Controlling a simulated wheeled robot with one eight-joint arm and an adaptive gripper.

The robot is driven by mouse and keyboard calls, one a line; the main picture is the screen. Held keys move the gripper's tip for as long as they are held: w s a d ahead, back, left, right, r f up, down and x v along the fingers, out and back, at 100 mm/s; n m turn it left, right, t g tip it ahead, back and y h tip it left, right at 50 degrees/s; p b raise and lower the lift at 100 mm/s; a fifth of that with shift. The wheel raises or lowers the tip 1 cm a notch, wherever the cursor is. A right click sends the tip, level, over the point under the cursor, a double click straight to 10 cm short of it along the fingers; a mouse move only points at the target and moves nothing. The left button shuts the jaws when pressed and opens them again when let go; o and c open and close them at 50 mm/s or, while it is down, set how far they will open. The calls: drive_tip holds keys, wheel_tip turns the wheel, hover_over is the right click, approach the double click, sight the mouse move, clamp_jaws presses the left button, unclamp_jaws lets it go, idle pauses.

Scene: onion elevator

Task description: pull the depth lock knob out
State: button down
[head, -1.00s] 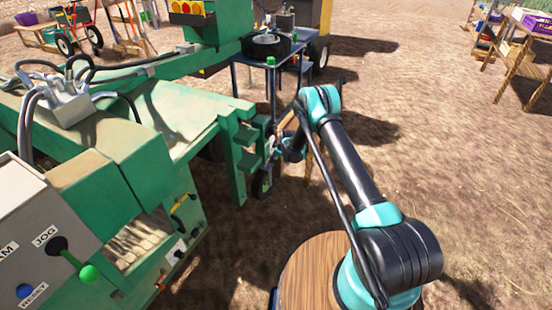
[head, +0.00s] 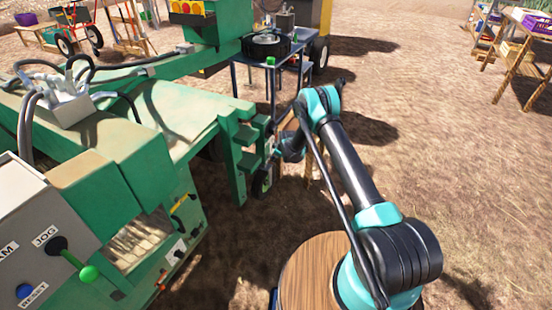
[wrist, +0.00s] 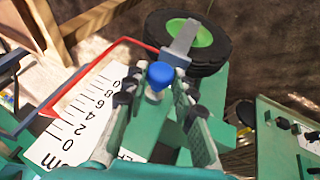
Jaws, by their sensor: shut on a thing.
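The depth lock knob (wrist: 160,75) is a round blue knob in the middle of the wrist view, on the green frame just below a wheel. My gripper (wrist: 158,80) has one finger on each side of the knob and is shut on it. The knob's stem and the exact finger contact are partly hidden. In the head view my gripper (head: 274,156) is small and beside the green bracket (head: 242,155) at the machine's end; the knob cannot be made out there.
A white depth scale (wrist: 85,115) with a red pointer (wrist: 85,75) lies left of my fingers. A black wheel with a green hub (wrist: 195,38) stands close beyond the knob. A blue metal cart (head: 275,65) stands behind the machine. Open dirt ground lies to the right.

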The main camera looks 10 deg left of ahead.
drive_tip(key=shift+s+d, duration=0.3)
drive_tip(key=shift+d, duration=0.5)
drive_tip(key=shift+s+d, duration=0.3)
drive_tip(key=shift+d, duration=0.45)
drive_tip(key=c, duration=1.2)
unclamp_jaws()
drive_tip(key=shift+d, duration=0.15)
drive_tip(key=v, duration=1.2)
drive_tip(key=shift+s, duration=0.1)
